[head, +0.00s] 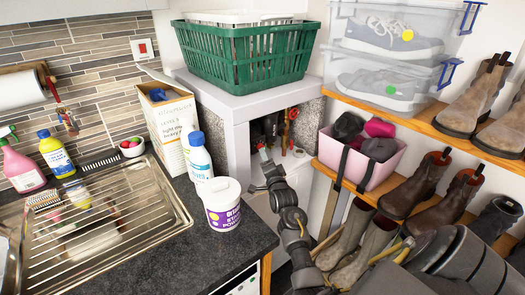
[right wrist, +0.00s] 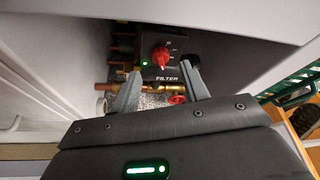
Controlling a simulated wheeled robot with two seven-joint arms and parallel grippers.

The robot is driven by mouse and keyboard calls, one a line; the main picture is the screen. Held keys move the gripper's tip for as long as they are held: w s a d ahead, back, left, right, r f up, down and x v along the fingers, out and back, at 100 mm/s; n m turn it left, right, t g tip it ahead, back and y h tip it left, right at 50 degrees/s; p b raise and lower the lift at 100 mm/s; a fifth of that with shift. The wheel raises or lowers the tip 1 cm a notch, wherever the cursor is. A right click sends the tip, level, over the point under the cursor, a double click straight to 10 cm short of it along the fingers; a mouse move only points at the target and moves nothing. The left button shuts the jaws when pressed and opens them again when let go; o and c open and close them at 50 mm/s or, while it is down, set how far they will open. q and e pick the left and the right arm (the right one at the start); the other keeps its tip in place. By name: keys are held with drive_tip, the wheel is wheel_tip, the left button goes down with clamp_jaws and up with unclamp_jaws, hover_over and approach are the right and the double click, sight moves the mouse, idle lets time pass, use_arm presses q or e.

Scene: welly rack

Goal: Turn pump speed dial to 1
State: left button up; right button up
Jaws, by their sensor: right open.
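The dial is a red pointer knob (right wrist: 160,55) on the face of a black pump box (right wrist: 180,44), seen in the right wrist view. White marks ring the knob, but the numbers are too small to read. The word FILTER stands below it, and a green light glows at its lower left. My right gripper (right wrist: 163,82) is open and empty, its fingers below and to either side of the dial, apart from it. In the head view my right gripper (head: 264,152) is at the opening of the white cupboard. My left gripper is not in view.
Brass and copper pipes (right wrist: 110,87) and a red valve handle (right wrist: 177,99) lie below the box. White cupboard walls (right wrist: 245,35) enclose the recess. A green basket (head: 245,62) stands on top; a pink bin (head: 385,172) and boots are at right.

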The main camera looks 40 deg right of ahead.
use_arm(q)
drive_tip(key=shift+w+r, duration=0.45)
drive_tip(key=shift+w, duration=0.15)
use_arm(e)
drive_tip(key=x, duration=0.4)
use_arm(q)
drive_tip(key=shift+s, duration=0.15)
use_arm(e)
drive_tip(key=shift+s, duration=0.1)
drive_tip(key=shift+c, duration=0.3)
